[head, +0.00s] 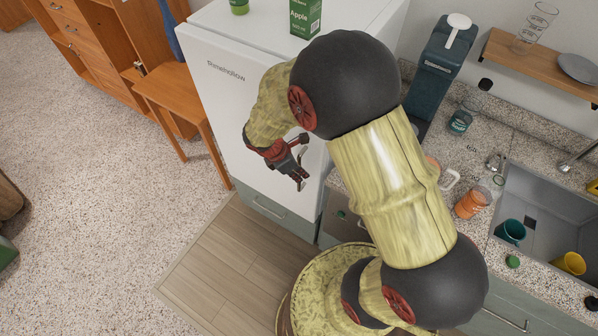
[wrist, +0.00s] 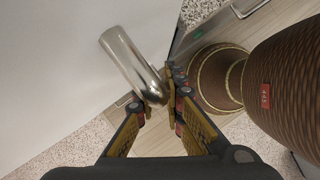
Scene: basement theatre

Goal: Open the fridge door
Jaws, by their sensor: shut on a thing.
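The white fridge (head: 222,95) stands at the back centre of the head view, its door shut against the body as far as I can see. Its white front fills the upper left of the wrist view (wrist: 60,80). The metal door handle (wrist: 132,62) juts out from the door in the wrist view. My gripper (head: 298,178) is at the door's right side in the head view. In the wrist view, my gripper (wrist: 159,108) has its fingers around the lower end of the handle and is shut on it. The fingers partly hide that end.
A green carton (head: 306,16) and a green-labelled container (head: 239,6) stand on the fridge top. A wooden desk (head: 175,90) is left of the fridge. A counter with a sink (head: 548,215) is at the right.

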